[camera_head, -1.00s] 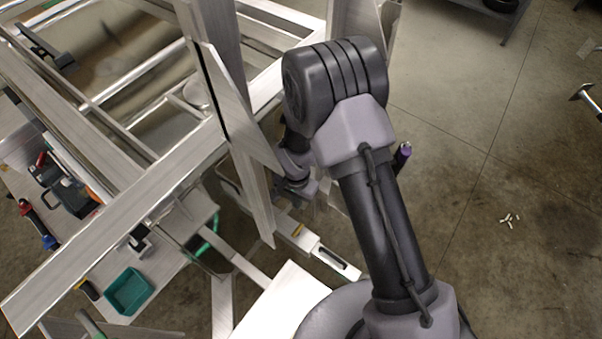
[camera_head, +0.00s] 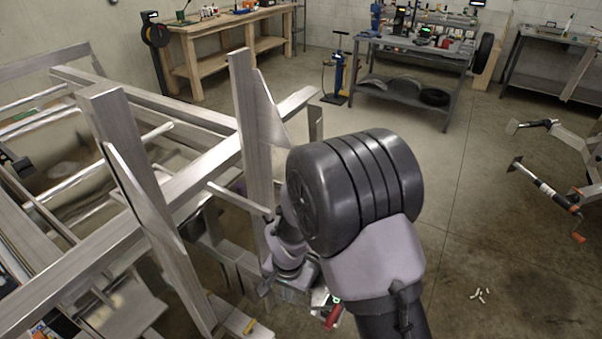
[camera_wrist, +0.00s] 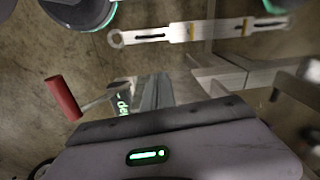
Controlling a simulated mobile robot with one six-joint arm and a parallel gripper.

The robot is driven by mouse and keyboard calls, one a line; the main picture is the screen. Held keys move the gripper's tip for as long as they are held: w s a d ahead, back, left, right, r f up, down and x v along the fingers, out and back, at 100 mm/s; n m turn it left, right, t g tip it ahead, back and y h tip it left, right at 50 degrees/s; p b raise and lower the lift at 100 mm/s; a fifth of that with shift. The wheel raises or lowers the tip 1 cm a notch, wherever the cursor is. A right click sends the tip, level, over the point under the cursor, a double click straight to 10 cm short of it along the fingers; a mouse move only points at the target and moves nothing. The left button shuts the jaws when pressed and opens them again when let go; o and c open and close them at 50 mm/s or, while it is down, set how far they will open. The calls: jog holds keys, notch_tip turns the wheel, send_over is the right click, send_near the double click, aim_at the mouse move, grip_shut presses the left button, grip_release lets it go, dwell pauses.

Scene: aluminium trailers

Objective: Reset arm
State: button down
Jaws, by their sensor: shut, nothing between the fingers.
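My arm rises from the bottom of the head view, with its large black ribbed joint in front of the trailer frame. My gripper (camera_head: 290,277) is at the lower end of the wrist, pointing down beside the aluminium frame (camera_head: 255,140). It is shut and empty; its fingers are small and partly hidden in the head view. I cannot tell whether it touches the frame.
Aluminium posts and rails crowd the left. A wooden bench (camera_head: 225,28) and a metal workbench (camera_head: 412,50) stand at the back. Concrete floor (camera_head: 480,230) is open to the right. A red handle (camera_wrist: 63,98) shows in the wrist view.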

jog(key=s+d+r+t+y+b, duration=0.1)
jog(key=s+d+r, duration=0.3)
jog(key=r, duration=0.7)
jog(key=s+d+r+t, duration=0.15)
jog(key=d+r, duration=0.35)
jog(key=r, duration=0.5)
jog(key=s+d+r+t, duration=0.1)
jog(key=s+d+r, duration=0.1)
jog(key=s, duration=0.4)
jog(key=s+d+r+t, duration=0.1)
jog(key=s+d+r, duration=0.2)
jog(key=s+r, duration=0.2)
jog(key=shift+s+t+y+b, duration=0.3)
jog(key=shift+s+t+b, duration=0.05)
jog(key=shift+s, duration=0.25)
